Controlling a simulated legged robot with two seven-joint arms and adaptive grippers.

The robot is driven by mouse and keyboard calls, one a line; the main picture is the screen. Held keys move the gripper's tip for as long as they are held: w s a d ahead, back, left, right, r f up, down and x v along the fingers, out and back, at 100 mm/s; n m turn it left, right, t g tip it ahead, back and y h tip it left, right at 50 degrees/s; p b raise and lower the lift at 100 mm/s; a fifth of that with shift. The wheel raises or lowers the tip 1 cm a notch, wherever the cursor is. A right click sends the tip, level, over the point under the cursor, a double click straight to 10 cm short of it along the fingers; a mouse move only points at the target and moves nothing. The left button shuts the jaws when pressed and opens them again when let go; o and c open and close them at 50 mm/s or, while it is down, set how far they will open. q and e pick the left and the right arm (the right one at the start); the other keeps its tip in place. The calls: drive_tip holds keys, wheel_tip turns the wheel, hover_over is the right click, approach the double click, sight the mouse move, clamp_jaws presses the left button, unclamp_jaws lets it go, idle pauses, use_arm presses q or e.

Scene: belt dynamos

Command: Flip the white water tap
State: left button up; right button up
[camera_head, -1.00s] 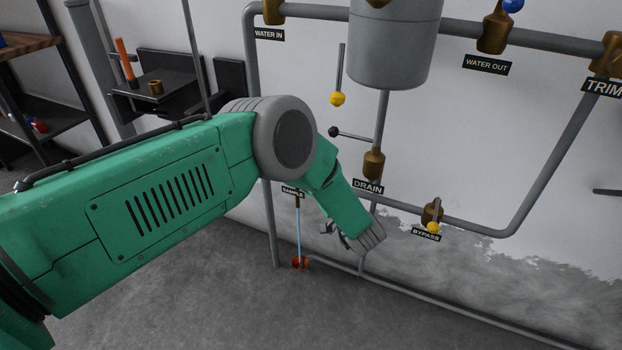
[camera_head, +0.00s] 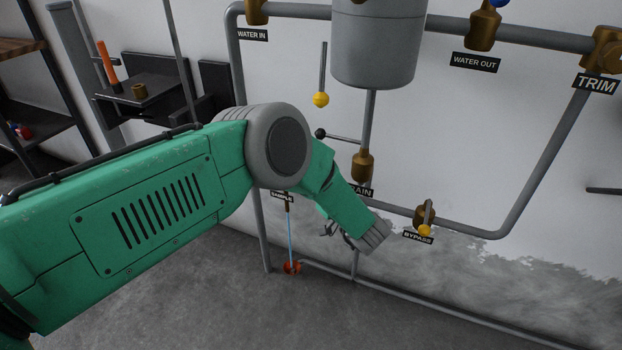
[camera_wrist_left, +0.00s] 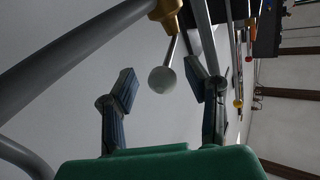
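In the left wrist view, a pale white ball knob (camera_wrist_left: 162,80) sits on a short lever below a brass valve (camera_wrist_left: 168,12). My left gripper (camera_wrist_left: 160,89) is open, with one finger on each side of the knob and visible gaps between. In the head view my left gripper (camera_head: 335,232) is mostly hidden behind my own wrist, low by the wall pipes. The white knob cannot be made out there. My right gripper is in neither view.
The drain valve (camera_head: 363,166) has a black-knobbed lever (camera_head: 342,137) just above my wrist. The yellow-knobbed bypass valve (camera_head: 424,216) is close to its right. A grey tank (camera_head: 376,45) hangs above. The floor (camera_head: 300,320) in front is clear.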

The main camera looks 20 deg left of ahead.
use_arm(q)
drive_tip(key=v, duration=1.2)
